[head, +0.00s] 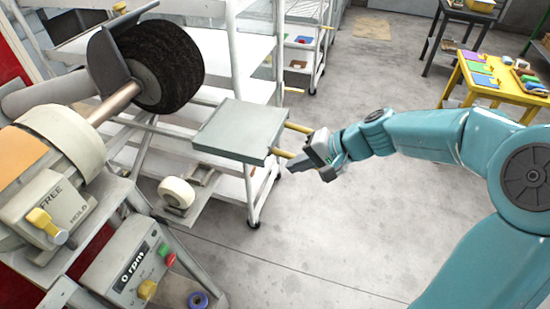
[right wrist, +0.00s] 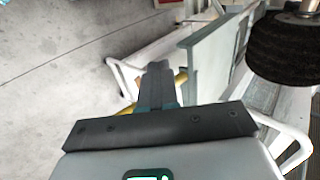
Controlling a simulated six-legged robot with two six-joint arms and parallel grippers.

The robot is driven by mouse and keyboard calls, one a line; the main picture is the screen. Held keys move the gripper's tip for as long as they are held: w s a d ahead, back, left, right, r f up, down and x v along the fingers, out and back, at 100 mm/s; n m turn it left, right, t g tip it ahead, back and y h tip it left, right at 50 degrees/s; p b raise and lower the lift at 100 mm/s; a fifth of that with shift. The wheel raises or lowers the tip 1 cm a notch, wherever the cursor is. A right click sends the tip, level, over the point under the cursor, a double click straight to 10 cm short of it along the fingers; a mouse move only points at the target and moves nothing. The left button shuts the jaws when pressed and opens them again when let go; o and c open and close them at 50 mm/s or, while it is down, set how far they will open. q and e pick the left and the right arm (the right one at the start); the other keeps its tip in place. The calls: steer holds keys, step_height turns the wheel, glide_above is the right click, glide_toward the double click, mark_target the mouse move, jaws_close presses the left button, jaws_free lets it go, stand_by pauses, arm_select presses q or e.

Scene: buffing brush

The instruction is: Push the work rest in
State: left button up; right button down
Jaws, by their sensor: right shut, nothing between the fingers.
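The work rest (head: 238,131) is a flat grey plate beside the black brush wheel (head: 172,68), with a clear gap between them. Yellow rods (head: 298,127) stick out from its right side. My right gripper (head: 318,155) is shut and empty at the outer end of the rods, to the right of the plate. In the right wrist view its closed fingers (right wrist: 158,80) lie over a yellow part, with the plate (right wrist: 212,55) to their right. I cannot tell whether the fingers touch the rods. My left gripper is not in view.
The machine's FREE/HOLD lever (head: 45,224) and 0 rpm panel (head: 130,272) are at lower left. A white wheel (head: 177,192) sits below the plate. White shelving (head: 232,60) stands behind. A yellow table (head: 500,82) is at far right. The floor between is clear.

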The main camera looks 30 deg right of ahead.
steer(key=w+a, duration=0.1)
steer(key=w, duration=0.1)
steer(key=w+a+f+p, duration=0.1)
steer(key=w+a, duration=0.1)
steer(key=shift+a, duration=0.15)
